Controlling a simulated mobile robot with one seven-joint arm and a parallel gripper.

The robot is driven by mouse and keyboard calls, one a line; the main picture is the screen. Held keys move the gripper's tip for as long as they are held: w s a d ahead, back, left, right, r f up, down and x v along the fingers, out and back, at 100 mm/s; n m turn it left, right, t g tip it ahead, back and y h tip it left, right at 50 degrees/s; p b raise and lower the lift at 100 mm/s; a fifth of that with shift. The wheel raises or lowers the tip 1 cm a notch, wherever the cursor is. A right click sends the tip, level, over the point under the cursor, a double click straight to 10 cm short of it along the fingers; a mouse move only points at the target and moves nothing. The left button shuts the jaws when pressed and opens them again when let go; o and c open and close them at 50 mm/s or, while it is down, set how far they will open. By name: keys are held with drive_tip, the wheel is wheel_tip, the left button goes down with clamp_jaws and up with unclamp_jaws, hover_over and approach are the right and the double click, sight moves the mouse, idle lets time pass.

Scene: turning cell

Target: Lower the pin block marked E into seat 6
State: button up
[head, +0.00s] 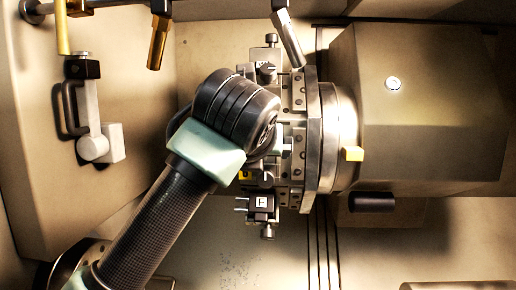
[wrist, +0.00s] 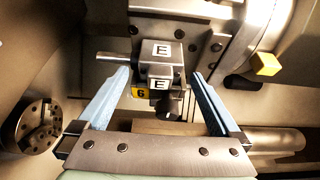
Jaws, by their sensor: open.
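The pin block marked E (wrist: 163,52) is a dark metal block with white E labels and a pin sticking out to the left, in the wrist view. It is at the turret, beside the yellow tag of seat 6 (wrist: 140,93); I cannot tell whether it sits fully down. My gripper (wrist: 161,76) is open, its two pale blue fingers on either side of the block with visible gaps.
The turret disc (head: 314,140) carries other blocks, among them one marked F (head: 262,203) below my wrist. A large housing (head: 425,110) stands to the right with a yellow piece (head: 353,154). A round chuck (wrist: 40,125) shows at left in the wrist view. Nozzles (head: 158,42) hang at the top.

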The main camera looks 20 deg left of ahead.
drive_tip(key=b+v, duration=0.4)
drive_tip(key=v, duration=0.9)
drive_tip(key=shift+r, duration=0.15)
drive_tip(key=shift+s+d, duration=0.1)
